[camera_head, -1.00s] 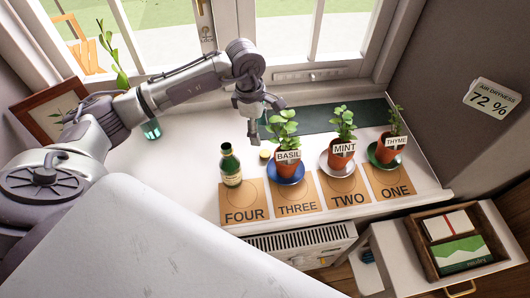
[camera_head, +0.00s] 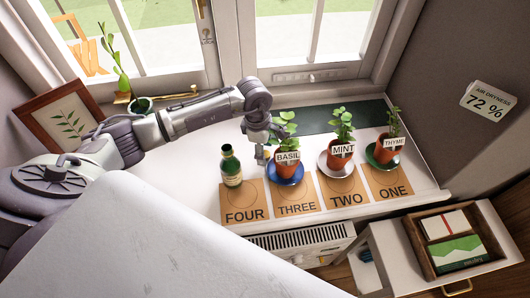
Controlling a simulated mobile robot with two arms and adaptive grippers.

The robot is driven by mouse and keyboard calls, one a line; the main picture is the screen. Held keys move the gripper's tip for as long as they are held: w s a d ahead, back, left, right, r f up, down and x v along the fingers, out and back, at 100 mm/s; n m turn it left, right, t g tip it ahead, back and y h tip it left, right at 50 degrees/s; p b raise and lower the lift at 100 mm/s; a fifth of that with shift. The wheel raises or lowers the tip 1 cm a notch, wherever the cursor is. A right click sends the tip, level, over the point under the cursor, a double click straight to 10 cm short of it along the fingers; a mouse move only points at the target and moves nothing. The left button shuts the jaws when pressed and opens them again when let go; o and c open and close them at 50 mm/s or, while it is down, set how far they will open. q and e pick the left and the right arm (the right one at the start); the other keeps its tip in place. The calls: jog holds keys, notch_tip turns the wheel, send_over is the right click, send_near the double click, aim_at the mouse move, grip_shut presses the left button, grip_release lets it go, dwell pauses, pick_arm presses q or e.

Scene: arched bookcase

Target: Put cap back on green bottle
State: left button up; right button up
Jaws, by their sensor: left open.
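A small yellowish cap (camera_head: 265,156) lies on the white sill to the right of the bottle, left of the BASIL pot. My left gripper (camera_head: 267,150) is open and pointing down at the cap, with its fingers low beside it. The fingers partly hide the cap, and I cannot tell whether they touch it. My right gripper is not in view.
Potted plants labelled BASIL (camera_head: 286,168), MINT (camera_head: 340,152) and THYME (camera_head: 387,149) stand on saucers to the right; BASIL is close to my gripper. An open drawer (camera_head: 463,250) is at lower right.

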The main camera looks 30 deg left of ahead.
pick_arm(q)
jog(key=shift+f, duration=0.35)
jog(key=c, duration=0.8)
jog(key=shift+r, duration=0.1)
notch_tip(320, 180, up, 10)
jog(key=shift+f+b, duration=0.1)
jog(key=shift+b, duration=0.45)
